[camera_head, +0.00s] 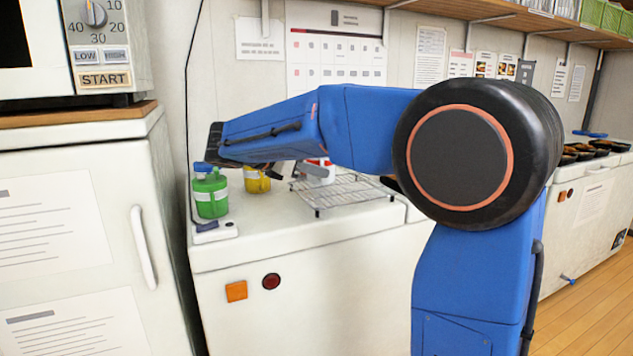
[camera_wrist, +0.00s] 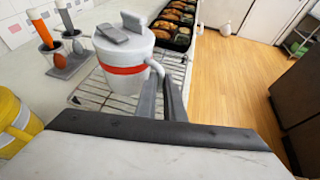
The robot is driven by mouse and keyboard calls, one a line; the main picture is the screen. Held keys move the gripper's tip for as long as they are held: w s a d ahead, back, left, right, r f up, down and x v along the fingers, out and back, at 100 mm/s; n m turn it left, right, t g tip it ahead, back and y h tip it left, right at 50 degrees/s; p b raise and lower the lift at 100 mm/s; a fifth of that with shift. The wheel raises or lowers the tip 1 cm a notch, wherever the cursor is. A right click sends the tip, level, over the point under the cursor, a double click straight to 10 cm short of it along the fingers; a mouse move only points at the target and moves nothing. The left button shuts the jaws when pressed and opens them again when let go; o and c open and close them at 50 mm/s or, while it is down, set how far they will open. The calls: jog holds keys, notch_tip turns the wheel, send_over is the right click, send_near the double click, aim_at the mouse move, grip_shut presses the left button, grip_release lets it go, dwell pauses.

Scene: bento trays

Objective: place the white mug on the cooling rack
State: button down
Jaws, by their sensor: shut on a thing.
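The white mug (camera_wrist: 122,79) has a red band and shows upright just beyond my gripper (camera_wrist: 161,92) in the wrist view. My gripper is shut on its handle (camera_wrist: 156,68), on the mug's right side. In the head view the mug (camera_head: 319,174) is partly hidden by my arm. The cooling rack (camera_head: 350,190) is a wire grid on the white counter. In the wrist view the rack (camera_wrist: 90,98) lies beneath and around the mug. I cannot tell whether the mug's base touches the wires.
A green bottle (camera_head: 211,196) and a yellow container (camera_head: 257,182) stand left of the rack. A holder (camera_wrist: 66,64) with upright handled tools is at the upper left in the wrist view. Food trays (camera_wrist: 172,24) lie beyond the rack. Wooden floor is to the right.

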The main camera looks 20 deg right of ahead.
jog(key=shift+f, duration=1.3)
jog(key=shift+f, duration=0.1)
jog(key=c, duration=1.8)
grip_release()
jog(key=shift+f, duration=0.1)
jog(key=shift+c, duration=0.2)
jog(key=shift+r, duration=0.2)
jog(key=v, duration=1.2)
